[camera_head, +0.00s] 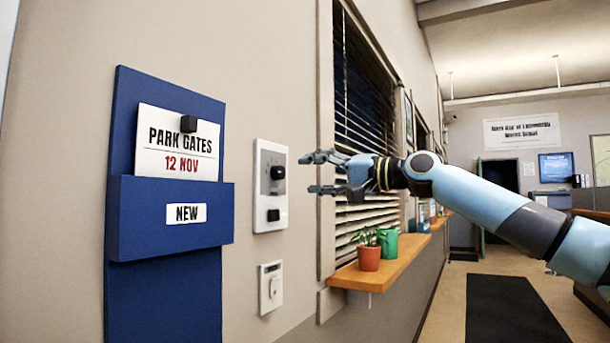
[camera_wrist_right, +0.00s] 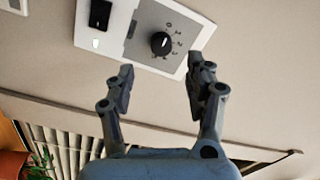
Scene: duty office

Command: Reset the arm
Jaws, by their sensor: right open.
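My right gripper (camera_head: 318,173) is open and empty in the head view, at the end of my blue arm coming in from the right. Its fingers point left toward a white wall panel (camera_head: 268,216), with a gap between them. The panel has a black knob (camera_head: 278,172) and a black switch (camera_head: 273,215). In the right wrist view the two open fingers (camera_wrist_right: 165,85) stand below the panel's numbered knob (camera_wrist_right: 161,43), with nothing between them. The black switch (camera_wrist_right: 100,14) has a lit spot beside it. My left gripper is not in view.
A blue wall holder (camera_head: 171,224) with a "PARK GATES 12 NOV" card (camera_head: 177,146) hangs left of the panel. A smaller white switch plate (camera_head: 270,287) is below. A wooden sill (camera_head: 392,262) carries a potted plant (camera_head: 369,257) and a green can (camera_head: 389,245) under the blinds.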

